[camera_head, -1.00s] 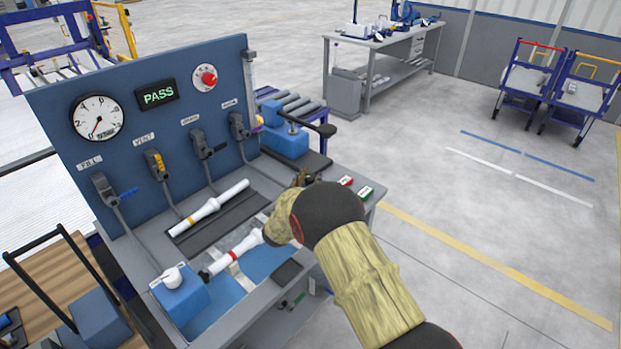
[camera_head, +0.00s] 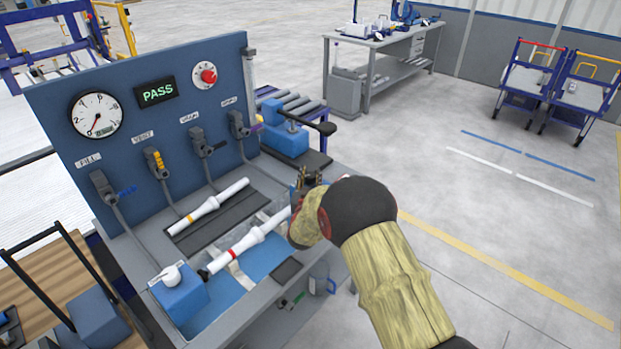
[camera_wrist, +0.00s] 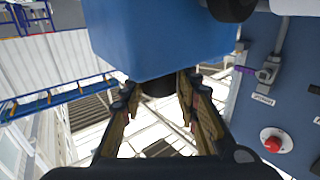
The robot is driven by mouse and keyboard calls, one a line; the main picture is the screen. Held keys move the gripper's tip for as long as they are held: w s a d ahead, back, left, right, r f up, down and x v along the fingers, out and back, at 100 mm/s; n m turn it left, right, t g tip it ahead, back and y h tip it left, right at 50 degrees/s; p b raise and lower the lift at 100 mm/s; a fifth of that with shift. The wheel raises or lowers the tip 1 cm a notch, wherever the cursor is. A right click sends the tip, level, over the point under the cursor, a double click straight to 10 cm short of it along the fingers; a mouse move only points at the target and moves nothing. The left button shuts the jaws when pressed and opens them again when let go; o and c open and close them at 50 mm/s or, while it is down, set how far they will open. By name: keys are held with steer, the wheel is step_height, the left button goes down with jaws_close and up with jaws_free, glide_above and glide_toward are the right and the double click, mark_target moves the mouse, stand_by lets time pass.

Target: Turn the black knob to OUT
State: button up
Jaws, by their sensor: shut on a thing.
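The blue block device (camera_head: 289,140) stands at the right end of the bench, with a black lever (camera_head: 326,129) on top. My gripper (camera_head: 308,176) is at its near side, low beside the bench edge. In the wrist view my gripper (camera_wrist: 158,98) reaches toward the blue block (camera_wrist: 155,45), and its fingertips are closed around the sides of a dark round piece, the black knob (camera_wrist: 158,86). Most of the knob is hidden by the fingers and the block. No OUT marking can be read in either view.
A blue panel carries a gauge (camera_head: 97,115), a PASS display (camera_head: 157,94), a red knob (camera_head: 208,75) and several valves. White pipes lie on the dark rack (camera_head: 228,215) and above the blue tray (camera_head: 262,262). A white-topped blue clamp (camera_head: 180,295) stands at left.

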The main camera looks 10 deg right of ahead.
steer(key=shift+n+t+y+b, duration=0.3)
steer(key=shift+n+y+b, duration=0.5)
steer(key=shift+y, duration=0.5)
steer(key=o, duration=1.2)
steer(key=shift+c, duration=0.2)
steer(key=s+a, duration=0.1)
steer(key=s, duration=1.1)
steer(key=shift+a, duration=0.35)
